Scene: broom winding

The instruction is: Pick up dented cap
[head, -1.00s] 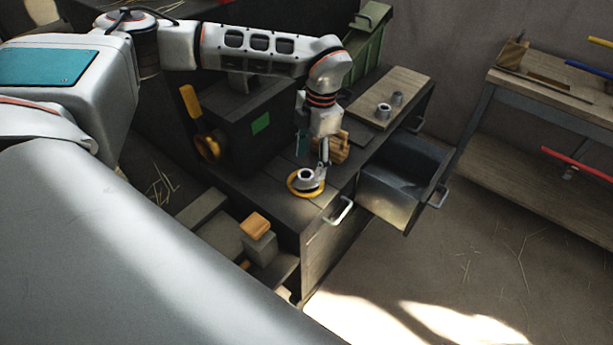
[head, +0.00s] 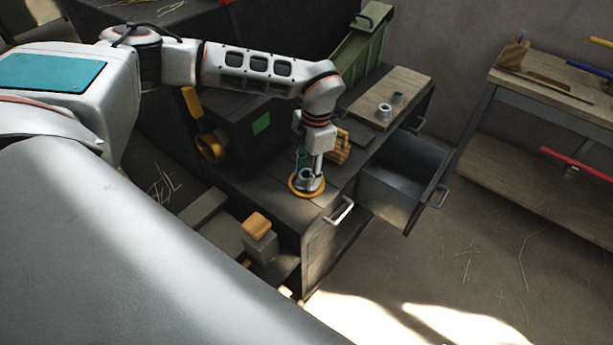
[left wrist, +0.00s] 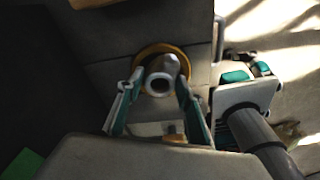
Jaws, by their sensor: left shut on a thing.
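A grey metal cap (head: 304,186), a short hollow cylinder, stands inside a yellow ring (head: 294,190) on the dark bench top (head: 262,192). My left gripper (head: 313,176) points down at it and is shut on it. In the left wrist view the cap (left wrist: 161,78) shows its round opening between my two fingers (left wrist: 160,82), with the yellow ring (left wrist: 143,57) around its base. Two similar grey pieces, a nearer one (head: 384,112) and a farther one (head: 398,98), stand on a wooden board. I cannot make out a dent on any of them.
The wooden board (head: 412,84) lies at the bench's far end. Wooden pieces (head: 341,146) lie just behind my left gripper. An open drawer (head: 404,172) juts out to the right. A dark box (head: 244,124) and a yellow-handled tool (head: 211,146) stand to the left.

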